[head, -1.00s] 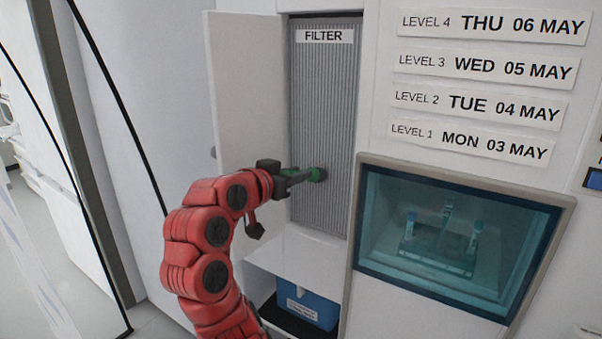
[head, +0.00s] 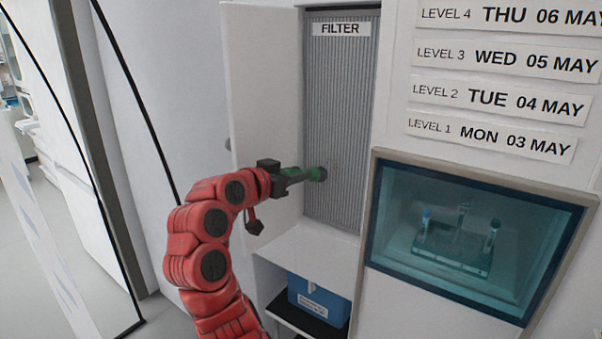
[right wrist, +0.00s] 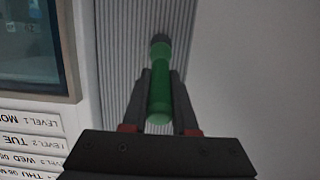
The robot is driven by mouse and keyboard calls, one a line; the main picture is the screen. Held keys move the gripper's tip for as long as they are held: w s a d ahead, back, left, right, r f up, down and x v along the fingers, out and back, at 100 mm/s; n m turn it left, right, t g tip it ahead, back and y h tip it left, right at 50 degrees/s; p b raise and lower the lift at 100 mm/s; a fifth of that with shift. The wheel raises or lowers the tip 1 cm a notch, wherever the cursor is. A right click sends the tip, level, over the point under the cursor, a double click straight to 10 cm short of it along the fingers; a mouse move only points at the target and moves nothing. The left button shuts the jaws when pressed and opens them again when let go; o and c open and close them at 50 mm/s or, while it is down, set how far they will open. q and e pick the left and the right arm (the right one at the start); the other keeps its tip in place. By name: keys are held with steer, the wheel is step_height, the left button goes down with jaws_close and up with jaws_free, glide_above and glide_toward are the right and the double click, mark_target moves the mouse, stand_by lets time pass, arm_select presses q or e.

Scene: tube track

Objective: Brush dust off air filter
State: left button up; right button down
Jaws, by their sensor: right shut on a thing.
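The air filter (head: 343,110) is a grey pleated panel labelled FILTER, upright in an open cabinet bay. It also shows in the right wrist view (right wrist: 122,50). My right gripper (head: 298,175) is shut on a green brush (head: 316,174) with a dark tip. In the right wrist view the brush (right wrist: 160,85) lies between the two fingers (right wrist: 159,100) and points at the filter. The tip is at the lower part of the filter; I cannot tell whether it touches. No dust can be made out. My left gripper is not in view.
The open white cabinet door (head: 262,90) stands left of the filter, close to my right gripper. A blue box (head: 318,302) sits on the shelf below. A glass window (head: 470,232) with a tube rack behind it is at right, under date labels (head: 490,145).

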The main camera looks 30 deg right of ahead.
stand_by(0.3)
steer(key=s, duration=0.1)
steer(key=s+d, duration=0.1)
steer(key=s, duration=0.1)
steer(key=shift+s+d, duration=0.2)
stand_by(0.4)
steer(key=shift+w, duration=0.1)
steer(key=shift+w+a, duration=0.25)
steer(key=shift+w, duration=0.35)
steer(key=shift+w+a, duration=0.25)
steer(key=shift+w, duration=0.3)
steer(key=shift+w+a, duration=0.2)
steer(key=shift+w, duration=0.3)
steer(key=shift+s+d, duration=0.1)
steer(key=shift+s, duration=0.1)
